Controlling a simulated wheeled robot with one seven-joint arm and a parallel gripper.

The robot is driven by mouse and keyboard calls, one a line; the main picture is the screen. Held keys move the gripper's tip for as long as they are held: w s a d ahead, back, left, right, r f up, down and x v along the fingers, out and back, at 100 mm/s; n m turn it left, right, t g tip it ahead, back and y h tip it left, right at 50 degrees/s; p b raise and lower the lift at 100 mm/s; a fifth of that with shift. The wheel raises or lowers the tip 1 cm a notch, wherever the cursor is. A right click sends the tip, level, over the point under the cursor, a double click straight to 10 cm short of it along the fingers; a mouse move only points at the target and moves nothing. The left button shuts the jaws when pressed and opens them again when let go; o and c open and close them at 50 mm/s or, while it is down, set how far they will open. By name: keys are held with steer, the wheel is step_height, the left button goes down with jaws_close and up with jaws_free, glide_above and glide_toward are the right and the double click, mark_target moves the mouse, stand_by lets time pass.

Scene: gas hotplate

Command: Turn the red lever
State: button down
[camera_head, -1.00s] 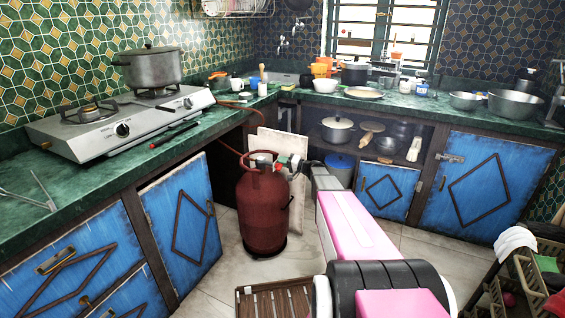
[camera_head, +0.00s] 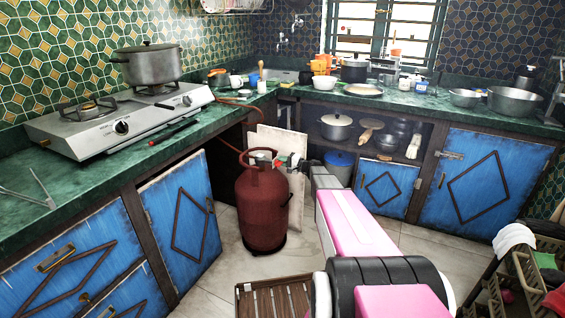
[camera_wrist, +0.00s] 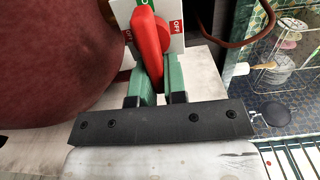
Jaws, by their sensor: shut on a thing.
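The red lever (camera_wrist: 151,42) sits on a white and green plate (camera_wrist: 177,22) marked "OFF" on its right side in the wrist view. The lever lies between the two green fingers of my gripper (camera_wrist: 156,78), which is shut on its lower part. The lever's long axis runs nearly up and down in that view, leaning slightly. In the head view the dark red gas cylinder (camera_head: 262,212) stands upright on the floor, with my gripper (camera_head: 283,163) at its top right. The lever is too small there to read its angle.
The stove (camera_head: 122,118) with a pot (camera_head: 148,68) is on the green counter at left. A cabinet door (camera_head: 180,218) left of the cylinder stands ajar. A pale board (camera_head: 297,205) leans behind the cylinder. A slatted wooden item (camera_head: 275,300) lies in front.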

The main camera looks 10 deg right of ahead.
steer(key=c, duration=1.2)
jaws_free()
steer(key=shift+o, duration=0.2)
steer(key=v, duration=1)
steer(key=shift+s+d, duration=0.2)
steer(key=shift+d, duration=0.15)
